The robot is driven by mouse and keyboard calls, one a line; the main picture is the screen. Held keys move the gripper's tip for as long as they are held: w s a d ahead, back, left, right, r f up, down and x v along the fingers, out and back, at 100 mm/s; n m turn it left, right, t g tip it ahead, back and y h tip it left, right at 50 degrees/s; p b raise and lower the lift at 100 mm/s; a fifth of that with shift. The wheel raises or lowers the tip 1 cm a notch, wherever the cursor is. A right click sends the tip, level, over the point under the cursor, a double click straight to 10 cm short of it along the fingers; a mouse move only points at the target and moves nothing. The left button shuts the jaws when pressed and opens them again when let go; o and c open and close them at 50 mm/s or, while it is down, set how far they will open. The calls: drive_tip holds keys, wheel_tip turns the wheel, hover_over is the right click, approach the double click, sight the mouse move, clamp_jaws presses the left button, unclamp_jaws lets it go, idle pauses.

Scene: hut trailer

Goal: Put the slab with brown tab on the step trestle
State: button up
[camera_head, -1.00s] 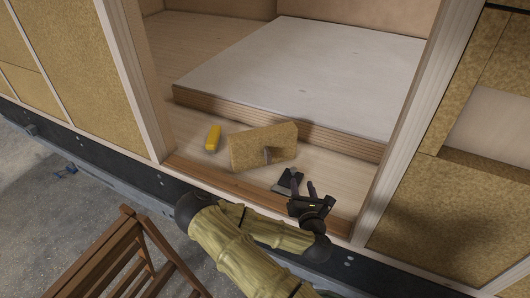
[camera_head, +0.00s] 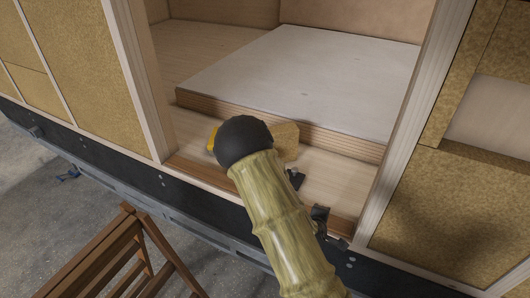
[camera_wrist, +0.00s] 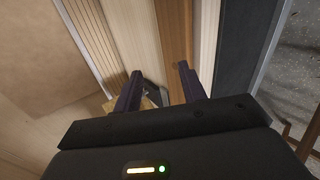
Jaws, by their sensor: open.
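The tan slab (camera_head: 287,138) lies on the pale floor inside the doorway. My arm covers most of it in the head view, and its tab is hidden there. A tan bit that looks like the slab (camera_wrist: 112,102) shows by the left finger in the wrist view. My gripper (camera_wrist: 158,80) is open, its two dark fingers apart above the floor by the sill, with nothing held between them. In the head view my arm mostly hides the gripper. The step trestle (camera_head: 105,258), of brown wood, stands outside at the lower left.
A yellow object (camera_head: 212,138) lies left of the slab, partly behind my arm. A small dark object (camera_head: 296,178) lies near the sill; a dark and grey piece (camera_wrist: 155,94) shows beyond my fingers. A raised white-topped platform (camera_head: 310,75) stands behind. Door posts bound both sides.

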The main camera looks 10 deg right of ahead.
drive_tip(key=s+a+r+m+g+y+b, duration=0.5)
drive_tip(key=s+a+r+m, duration=0.4)
drive_tip(key=s+a+m, duration=0.2)
drive_tip(key=shift+s+r+m+g+y, duration=0.3)
drive_tip(key=shift+s+g+y, duration=0.2)
drive_tip(key=shift+s, duration=0.15)
drive_tip(key=shift+c, duration=0.5)
drive_tip(key=shift+a+f, duration=0.1)
